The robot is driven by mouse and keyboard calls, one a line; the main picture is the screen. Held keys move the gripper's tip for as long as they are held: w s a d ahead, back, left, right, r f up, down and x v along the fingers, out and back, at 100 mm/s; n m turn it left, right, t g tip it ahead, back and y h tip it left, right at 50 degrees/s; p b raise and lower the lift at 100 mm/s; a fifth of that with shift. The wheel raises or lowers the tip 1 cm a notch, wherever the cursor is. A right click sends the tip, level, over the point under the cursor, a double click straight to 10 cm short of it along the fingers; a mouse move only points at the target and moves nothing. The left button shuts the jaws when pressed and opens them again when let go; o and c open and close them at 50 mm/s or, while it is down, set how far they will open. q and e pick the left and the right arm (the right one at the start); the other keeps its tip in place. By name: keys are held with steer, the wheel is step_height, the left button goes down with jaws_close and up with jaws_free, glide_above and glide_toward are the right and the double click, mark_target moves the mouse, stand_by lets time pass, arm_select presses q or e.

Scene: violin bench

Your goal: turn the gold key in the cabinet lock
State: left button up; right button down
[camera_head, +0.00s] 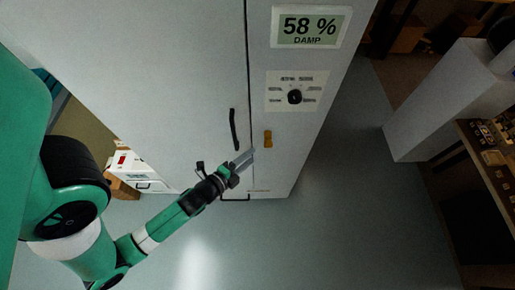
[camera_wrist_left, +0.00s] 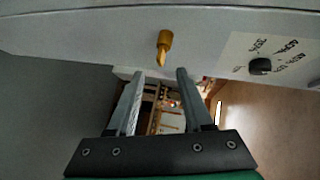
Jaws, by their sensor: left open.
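The gold key (camera_head: 268,139) sits on the narrow right panel of the grey cabinet (camera_head: 180,60), to the right of the black door handle. It also shows in the left wrist view as a gold key (camera_wrist_left: 165,42) standing out from the panel, beyond the fingertips. My left gripper (camera_head: 246,158) is open and empty, a little below and left of the key in the head view. Its two fingers (camera_wrist_left: 158,78) are apart in the wrist view, with a gap between them and the key. The lock itself is hidden by the key. My right gripper is not in view.
A black dial (camera_head: 295,97) on a white plate is above the key, with a display reading 58 % DAMP (camera_head: 310,27) higher up. A black handle (camera_head: 234,129) is left of the key. A workbench (camera_head: 490,150) stands at the right; open floor lies between.

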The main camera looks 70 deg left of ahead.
mark_target(268, 140)
arm_select(q)
steer(key=x, duration=0.7)
steer(key=shift+w+a, duration=0.2)
steer(key=shift+w, duration=0.1)
steer(key=shift+f, duration=0.1)
jaws_close()
